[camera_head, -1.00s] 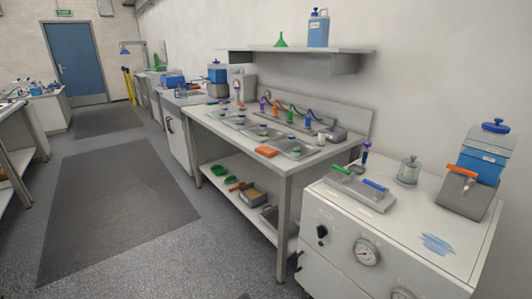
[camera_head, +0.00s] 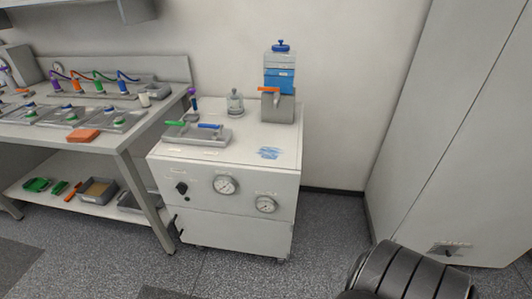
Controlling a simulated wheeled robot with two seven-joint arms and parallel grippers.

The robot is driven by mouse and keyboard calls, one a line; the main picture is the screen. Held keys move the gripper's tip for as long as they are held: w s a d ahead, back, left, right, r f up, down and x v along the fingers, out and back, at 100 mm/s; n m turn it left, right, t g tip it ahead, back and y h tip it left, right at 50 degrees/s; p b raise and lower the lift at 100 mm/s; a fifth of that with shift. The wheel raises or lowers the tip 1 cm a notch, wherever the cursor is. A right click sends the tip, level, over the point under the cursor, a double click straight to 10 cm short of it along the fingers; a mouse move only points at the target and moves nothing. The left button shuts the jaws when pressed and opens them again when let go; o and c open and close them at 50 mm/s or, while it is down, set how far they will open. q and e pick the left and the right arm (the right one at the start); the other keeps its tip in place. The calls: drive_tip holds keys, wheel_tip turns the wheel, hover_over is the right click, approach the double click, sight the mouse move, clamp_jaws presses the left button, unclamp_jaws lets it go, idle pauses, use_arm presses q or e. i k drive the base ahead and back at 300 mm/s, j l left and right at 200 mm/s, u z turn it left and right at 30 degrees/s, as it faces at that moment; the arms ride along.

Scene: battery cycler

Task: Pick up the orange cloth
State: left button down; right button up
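The orange cloth (camera_head: 84,136) looks like a flat folded orange piece. It lies at the front edge of the grey workbench (camera_head: 136,136), left of the white cabinet, beside the grey trays. Neither of my grippers shows in the head view. A dark, ribbed rounded part at the bottom right looks like part of my own arm. Nothing hides the cloth.
The white cabinet (camera_head: 228,176) with gauges bears a blue-lidded container (camera_head: 280,72), a glass jar (camera_head: 235,102) and a tray with green and blue handles (camera_head: 197,135). A tall grey locker (camera_head: 450,130) stands at right. Speckled floor (camera_head: 250,270) in front is clear.

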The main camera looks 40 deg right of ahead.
sight(81, 135)
drive_tip(key=u, duration=0.95)
drive_tip(key=i+u, duration=0.15)
drive_tip(key=i, duration=2.4)
drive_tip(key=i+j+z, duration=0.1)
drive_tip(key=i+z, duration=0.35)
drive_tip(key=i+j+z, duration=0.25)
drive_tip(key=i+z, duration=0.25)
drive_tip(key=i+j+z, duration=0.7)
drive_tip(key=j+z, duration=0.2)
